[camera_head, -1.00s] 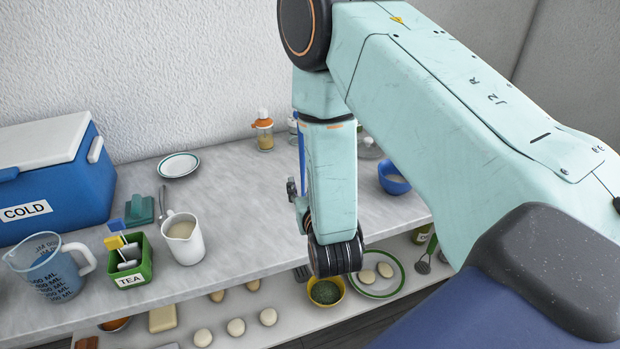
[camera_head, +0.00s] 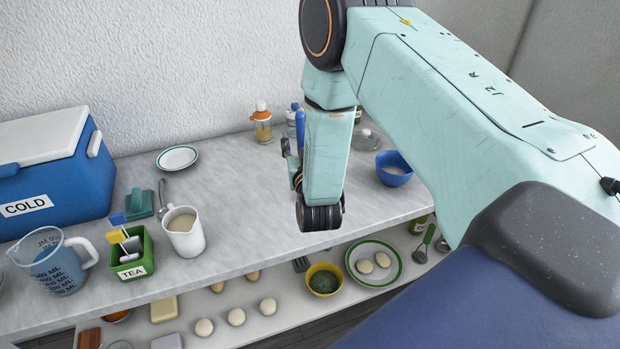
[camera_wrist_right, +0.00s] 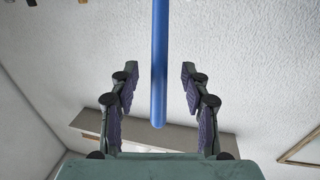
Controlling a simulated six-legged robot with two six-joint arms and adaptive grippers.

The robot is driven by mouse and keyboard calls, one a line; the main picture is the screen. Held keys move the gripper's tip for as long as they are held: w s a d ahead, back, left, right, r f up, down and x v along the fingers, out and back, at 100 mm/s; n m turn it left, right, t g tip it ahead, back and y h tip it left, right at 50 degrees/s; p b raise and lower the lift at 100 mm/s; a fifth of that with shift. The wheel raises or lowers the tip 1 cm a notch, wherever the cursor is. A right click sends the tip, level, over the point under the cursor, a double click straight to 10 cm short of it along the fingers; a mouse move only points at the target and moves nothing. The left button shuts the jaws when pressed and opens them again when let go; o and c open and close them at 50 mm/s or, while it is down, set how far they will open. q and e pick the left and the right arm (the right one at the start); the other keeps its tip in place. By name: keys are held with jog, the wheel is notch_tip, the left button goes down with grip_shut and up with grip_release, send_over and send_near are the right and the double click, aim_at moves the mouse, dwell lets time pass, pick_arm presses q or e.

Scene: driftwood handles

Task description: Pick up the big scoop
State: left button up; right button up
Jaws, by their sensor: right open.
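A long blue handle (camera_head: 300,124) shows upright beside my right forearm in the head view, near the back of the counter. In the right wrist view the blue handle (camera_wrist_right: 159,60) comes in from the top edge and ends between my fingers. The thing it belongs to is out of frame or hidden, so I cannot tell whether it is the big scoop. My right gripper (camera_wrist_right: 159,80) is open, with a finger on each side of the handle and visible gaps. In the head view my right gripper (camera_head: 288,152) is mostly hidden by my wrist. My left gripper is not in view.
A blue bowl (camera_head: 394,176), orange-topped bottle (camera_head: 262,128) and glass lid (camera_head: 366,139) stand near my right arm. A white jug (camera_head: 184,240), green TEA box (camera_head: 139,262), measuring jug (camera_head: 62,275) and blue cooler (camera_head: 50,190) stand left. A lower shelf holds a yellow bowl (camera_head: 313,270).

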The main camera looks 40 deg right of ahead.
jog(key=shift+w+d, duration=0.15)
jog(key=shift+c, duration=1.3)
grip_shut()
